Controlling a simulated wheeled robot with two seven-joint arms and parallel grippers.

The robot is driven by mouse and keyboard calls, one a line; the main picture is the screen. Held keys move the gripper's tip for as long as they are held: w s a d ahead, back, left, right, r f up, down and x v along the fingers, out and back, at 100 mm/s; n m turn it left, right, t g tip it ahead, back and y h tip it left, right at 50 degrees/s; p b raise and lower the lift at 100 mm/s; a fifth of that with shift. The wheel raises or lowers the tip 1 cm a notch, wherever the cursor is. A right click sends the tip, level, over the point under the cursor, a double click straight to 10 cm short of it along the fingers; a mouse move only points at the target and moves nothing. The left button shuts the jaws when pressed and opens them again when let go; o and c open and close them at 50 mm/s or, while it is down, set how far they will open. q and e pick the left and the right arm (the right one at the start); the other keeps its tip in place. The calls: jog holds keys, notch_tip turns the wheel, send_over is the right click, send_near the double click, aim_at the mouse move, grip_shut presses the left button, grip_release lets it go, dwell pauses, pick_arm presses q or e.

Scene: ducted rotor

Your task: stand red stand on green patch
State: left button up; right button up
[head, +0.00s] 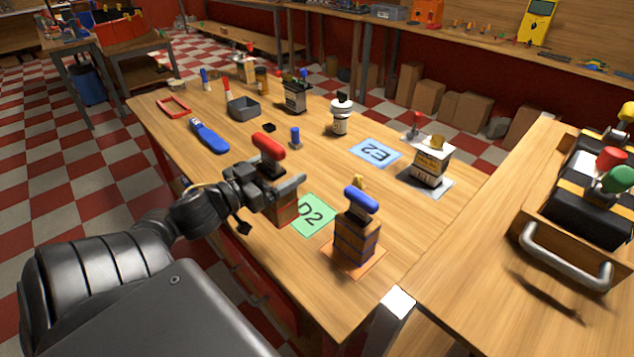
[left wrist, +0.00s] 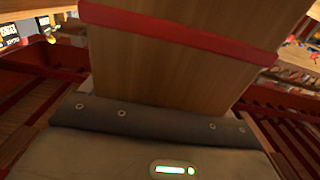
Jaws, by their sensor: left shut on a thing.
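The red stand has a red handle (head: 268,146) on top and a wooden body (head: 284,210). My left gripper (head: 272,187) is shut on it, and it looks roughly upright. The stand is over or beside the left edge of the green patch (head: 318,212), marked D2, and covers part of it. I cannot tell whether its base touches the table. In the left wrist view its wooden body with a red band (left wrist: 180,40) fills the upper middle. My right gripper is not in view.
A blue-topped stand (head: 357,240) stands on an orange patch (head: 369,266) close to the right of the green patch. A blue patch (head: 376,152), marked E2, is bare. A white-and-black stand (head: 432,163) is on a grey patch. A drawer unit handle (head: 570,268) is at right.

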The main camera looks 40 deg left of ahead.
pick_arm(q)
jog(key=shift+w+f+b, duration=0.15)
jog(key=shift+w+b, duration=0.2)
jog(key=w+a+f+b, duration=0.1)
jog(key=w+a+f, duration=0.1)
jog(key=w+f, duration=1)
jog(key=shift+w+a+f, duration=0.25)
jog(key=shift+w+a, duration=0.05)
jog(key=shift+w, duration=0.05)
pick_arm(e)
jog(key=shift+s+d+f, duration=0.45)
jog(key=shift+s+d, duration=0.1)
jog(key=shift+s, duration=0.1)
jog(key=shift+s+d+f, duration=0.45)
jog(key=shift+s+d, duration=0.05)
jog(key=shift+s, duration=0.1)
pick_arm(q)
jog(key=o, duration=1.4)
jog(key=shift+f, duration=0.15)
